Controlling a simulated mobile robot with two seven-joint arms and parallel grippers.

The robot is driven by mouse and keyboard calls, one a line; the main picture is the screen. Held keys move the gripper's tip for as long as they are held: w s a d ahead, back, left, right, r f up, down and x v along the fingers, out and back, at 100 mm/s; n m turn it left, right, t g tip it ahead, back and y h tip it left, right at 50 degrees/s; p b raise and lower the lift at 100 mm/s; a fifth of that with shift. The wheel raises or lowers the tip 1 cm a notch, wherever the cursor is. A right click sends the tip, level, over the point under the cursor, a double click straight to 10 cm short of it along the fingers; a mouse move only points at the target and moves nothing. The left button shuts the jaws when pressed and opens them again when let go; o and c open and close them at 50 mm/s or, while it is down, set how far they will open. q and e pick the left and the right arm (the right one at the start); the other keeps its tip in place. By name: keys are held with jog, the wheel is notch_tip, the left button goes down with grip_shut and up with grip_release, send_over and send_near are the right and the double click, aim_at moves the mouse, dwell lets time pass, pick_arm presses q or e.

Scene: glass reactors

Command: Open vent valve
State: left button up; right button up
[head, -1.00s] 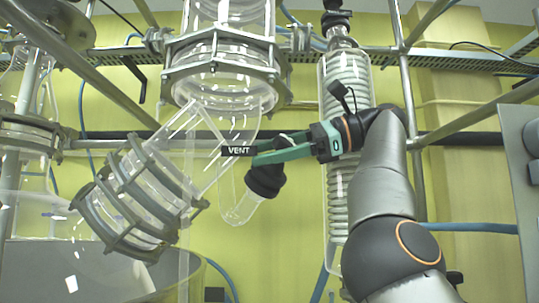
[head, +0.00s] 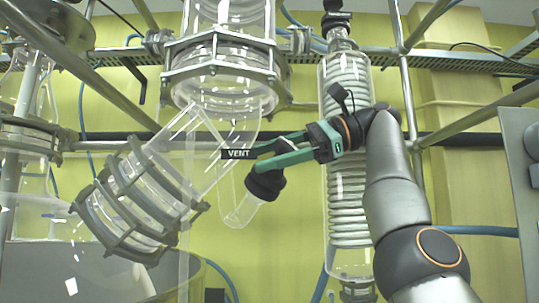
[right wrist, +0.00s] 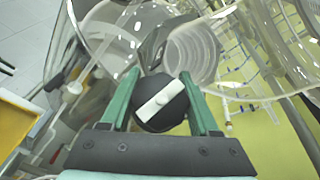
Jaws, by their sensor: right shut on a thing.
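The vent valve has a black round knob (head: 265,184) on a glass side branch in the middle of the head view, below a black label reading VENT (head: 238,154). My right gripper (head: 258,160) reaches it from the right with green fingers. In the right wrist view, the knob (right wrist: 147,119) carries a white bar handle (right wrist: 160,99) lying slanted. The fingers (right wrist: 161,98) stand on either side of the knob and are shut on it. The exact contact is partly hidden. My left gripper is not in view.
A large glass vessel neck with a metal flange (head: 222,62) is above the valve. A slanted glass piece with grey clamp rings (head: 140,195) is to the left. A coiled glass condenser (head: 346,215) stands behind my right arm. Metal rails cross the background.

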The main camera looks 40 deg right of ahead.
dwell(0.3)
jog(key=o, duration=1.4)
jog(key=shift+r+p, duration=0.55)
jog(key=shift+r, duration=0.05)
notch_tip(320, 180, up, 2)
jog(key=shift+r+p, duration=0.25)
jog(key=shift+p, duration=0.95)
jog(key=shift+s+a+r, duration=1.45)
jog(key=shift+s+r, duration=0.1)
jog(key=shift+s, duration=0.3)
jog(key=shift+s+a+r, duration=1.45)
jog(key=shift+s+r, duration=0.1)
jog(key=shift+s, duration=0.3)
jog(key=shift+s+a+r, duration=1.45)
jog(key=shift+s+r, duration=0.1)
jog(key=shift+s, duration=0.3)
